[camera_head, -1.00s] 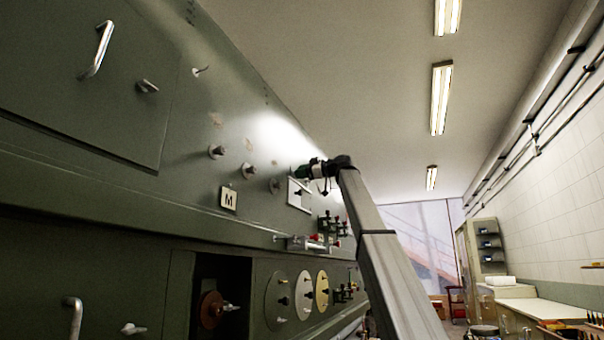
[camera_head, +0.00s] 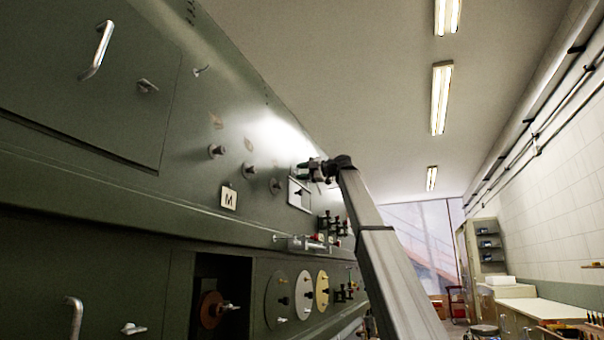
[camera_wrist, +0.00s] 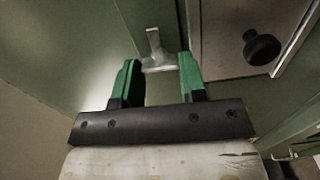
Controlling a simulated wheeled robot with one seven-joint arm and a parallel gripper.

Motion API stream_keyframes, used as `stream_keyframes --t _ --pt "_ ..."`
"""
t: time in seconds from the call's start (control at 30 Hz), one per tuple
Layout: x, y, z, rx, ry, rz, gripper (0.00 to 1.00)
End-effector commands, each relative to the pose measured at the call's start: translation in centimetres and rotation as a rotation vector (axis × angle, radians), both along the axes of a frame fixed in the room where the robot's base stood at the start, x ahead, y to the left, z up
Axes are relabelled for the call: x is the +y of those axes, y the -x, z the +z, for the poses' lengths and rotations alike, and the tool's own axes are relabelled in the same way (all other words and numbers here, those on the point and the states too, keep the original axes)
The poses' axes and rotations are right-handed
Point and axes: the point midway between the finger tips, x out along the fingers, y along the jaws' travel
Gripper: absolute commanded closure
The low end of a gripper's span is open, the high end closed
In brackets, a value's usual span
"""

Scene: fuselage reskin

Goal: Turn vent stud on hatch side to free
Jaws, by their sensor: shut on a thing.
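A grey stud with a flat upright tab (camera_wrist: 154,48) shows in the wrist view, between the green fingertips of my gripper (camera_wrist: 158,72). My gripper is shut on this stud. In the head view my gripper (camera_head: 304,172) is against the green fuselage skin (camera_head: 235,120), at the top of a pale-framed plate, and hides the stud there. The pale-framed plate with a black knob (camera_wrist: 262,48) lies right beside the stud in the wrist view; the plate also shows in the head view (camera_head: 293,203).
Several studs such as this one (camera_head: 216,151) stick out of the skin left of my gripper. A card marked M (camera_head: 229,198) and a ledge with small fittings (camera_head: 300,243) are below. Round discs (camera_head: 279,300) sit lower. The aisle to the right is open before a workbench (camera_head: 535,308).

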Motion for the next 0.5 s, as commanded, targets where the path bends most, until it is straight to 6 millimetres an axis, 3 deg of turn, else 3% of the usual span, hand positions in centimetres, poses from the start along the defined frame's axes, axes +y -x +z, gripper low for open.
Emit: stream_keyframes --t 0.5 --pt "-0.01 0.06 -0.14 -0.070 0.027 0.001 0.85"
